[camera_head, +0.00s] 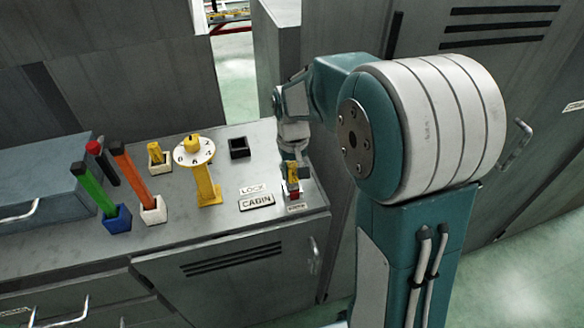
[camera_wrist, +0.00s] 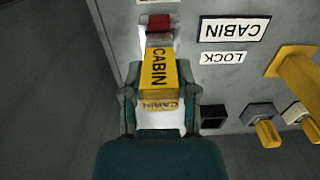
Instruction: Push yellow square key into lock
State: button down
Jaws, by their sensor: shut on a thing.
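The yellow square key (camera_wrist: 158,75), marked CABIN, is between the fingers of my gripper (camera_wrist: 161,96) in the wrist view. My gripper is shut on it. In the head view the key (camera_head: 293,171) shows at my gripper (camera_head: 294,173), at the right end of the grey counter. The key's far end lies by a red block (camera_wrist: 159,22) in a white-edged fitting, which also shows in the head view (camera_head: 294,191). I cannot tell whether the key touches or enters it. The LOCK label (camera_head: 252,189) and CABIN plate (camera_head: 256,202) are just left of it.
The grey counter (camera_head: 232,228) also bears an empty black socket (camera_head: 239,149), a yellow stand with a numbered dial (camera_head: 207,190), and another yellow piece in a white holder (camera_head: 156,154). Green (camera_head: 92,188) and orange (camera_head: 129,168) bars stand at left. Grey cabinets stand behind and at right.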

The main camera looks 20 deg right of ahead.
jog(key=shift+f, duration=1.35)
jog(key=shift+c, duration=1.5)
grip_release()
notch_tip(320, 180, up, 12)
jog(key=shift+f, duration=0.2)
jog(key=shift+r, duration=0.15)
